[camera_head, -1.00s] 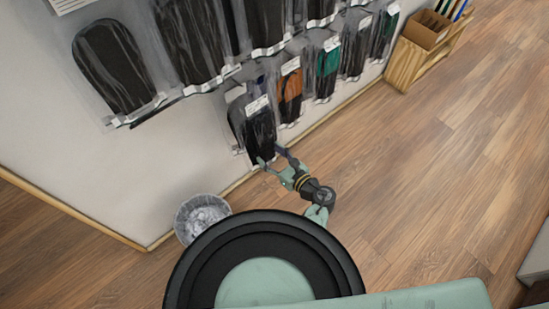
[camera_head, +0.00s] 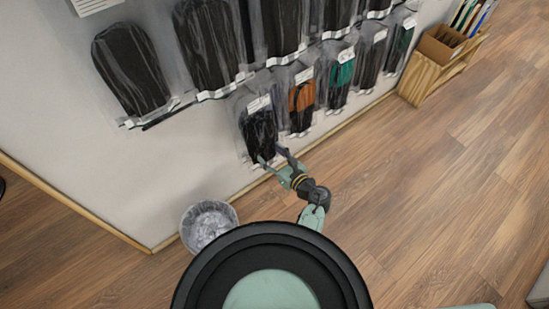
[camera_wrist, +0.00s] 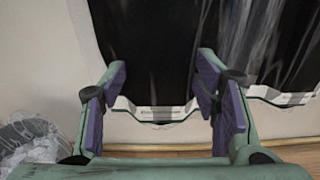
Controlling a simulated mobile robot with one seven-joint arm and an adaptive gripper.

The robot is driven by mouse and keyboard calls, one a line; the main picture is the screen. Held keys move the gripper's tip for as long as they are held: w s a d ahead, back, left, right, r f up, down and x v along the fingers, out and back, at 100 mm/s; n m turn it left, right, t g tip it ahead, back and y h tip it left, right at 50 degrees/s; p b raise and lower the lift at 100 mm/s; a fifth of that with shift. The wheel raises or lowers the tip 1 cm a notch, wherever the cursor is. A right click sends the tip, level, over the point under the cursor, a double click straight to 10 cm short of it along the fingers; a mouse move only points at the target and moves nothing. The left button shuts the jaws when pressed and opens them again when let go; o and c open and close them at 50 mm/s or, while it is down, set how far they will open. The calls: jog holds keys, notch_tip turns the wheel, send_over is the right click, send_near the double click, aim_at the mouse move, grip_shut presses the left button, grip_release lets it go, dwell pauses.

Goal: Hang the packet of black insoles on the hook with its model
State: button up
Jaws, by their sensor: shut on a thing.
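A clear packet of black insoles with a white label (camera_head: 258,130) is at the left end of the lower row on the wall. It shows close up in the wrist view (camera_wrist: 148,55), its lower edge between my fingers. My gripper (camera_head: 272,160) is shut on this packet near its bottom; in the wrist view the purple pads (camera_wrist: 160,98) are at its two sides. The packet is upright, close to the wall. Its hook is hidden, so I cannot tell whether the packet is on it.
Packets with orange (camera_head: 302,103) and green (camera_head: 341,72) insoles hang to the right. Larger black packets (camera_head: 130,70) hang above on a rail. A wire-like bin with a pale liner (camera_head: 208,222) stands on the floor below left. A wooden shelf (camera_head: 428,78) is far right; open floor lies right.

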jog(key=shift+w+a, duration=0.3)
jog(key=shift+w, duration=0.05)
jog(key=shift+w+a+f+b, duration=0.35)
jog(key=shift+w+f+b, duration=0.2)
jog(key=shift+b, duration=0.2)
jog(key=shift+f, duration=0.1)
dwell(0.4)
jog(key=o, duration=1.3)
jog(key=shift+s, duration=0.15)
jog(key=v, duration=1.2)
